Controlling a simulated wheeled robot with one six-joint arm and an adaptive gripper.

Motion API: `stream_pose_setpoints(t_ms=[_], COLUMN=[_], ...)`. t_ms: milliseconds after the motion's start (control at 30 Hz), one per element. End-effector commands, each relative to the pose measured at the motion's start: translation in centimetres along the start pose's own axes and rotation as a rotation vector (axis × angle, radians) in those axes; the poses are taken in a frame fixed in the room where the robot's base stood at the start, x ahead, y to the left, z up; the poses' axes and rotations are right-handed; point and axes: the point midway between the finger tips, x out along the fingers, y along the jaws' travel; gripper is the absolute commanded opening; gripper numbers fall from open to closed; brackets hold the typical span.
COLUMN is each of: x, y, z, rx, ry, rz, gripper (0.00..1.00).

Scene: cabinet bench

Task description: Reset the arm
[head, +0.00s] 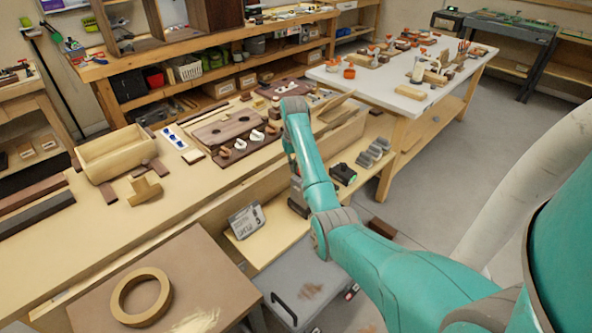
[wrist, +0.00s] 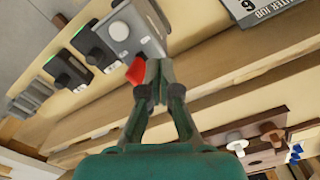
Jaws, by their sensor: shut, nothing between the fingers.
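My teal arm (head: 322,190) reaches over the front edge of the long wooden bench (head: 75,235) in the head view. It is bent, with the forearm rising to a grey joint above the bench. My gripper is mostly hidden behind the forearm there. In the wrist view my gripper (wrist: 160,70) is shut, with its fingertips together and nothing between them. Behind the fingertips are a grey box with a white knob (wrist: 120,31) and a red part (wrist: 136,72). I cannot tell how far the fingertips are from them.
Black devices with green lights (wrist: 67,70) stand beside the grey box; one shows in the head view (head: 343,174). A labelled card (head: 246,221) leans on the lower shelf. A wooden box (head: 112,155) and a dark fixture board (head: 228,128) occupy the benchtop. Open floor lies right.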

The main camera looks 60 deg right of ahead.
Motion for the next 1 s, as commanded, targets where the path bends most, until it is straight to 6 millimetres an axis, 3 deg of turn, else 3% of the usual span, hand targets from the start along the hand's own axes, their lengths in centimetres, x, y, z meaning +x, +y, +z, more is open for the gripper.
stream_pose_setpoints(t_ms=[833,933,1000], x=[-0.6,0.2,1.5], y=[-0.5,-1.6,-3.5], z=[0.2,0.2,0.0], rx=[-0.001,-0.007,-0.017], ry=[0.001,0.030,0.083], rz=[0.000,-0.001,-0.003], gripper=[0.00,0.00,0.00])
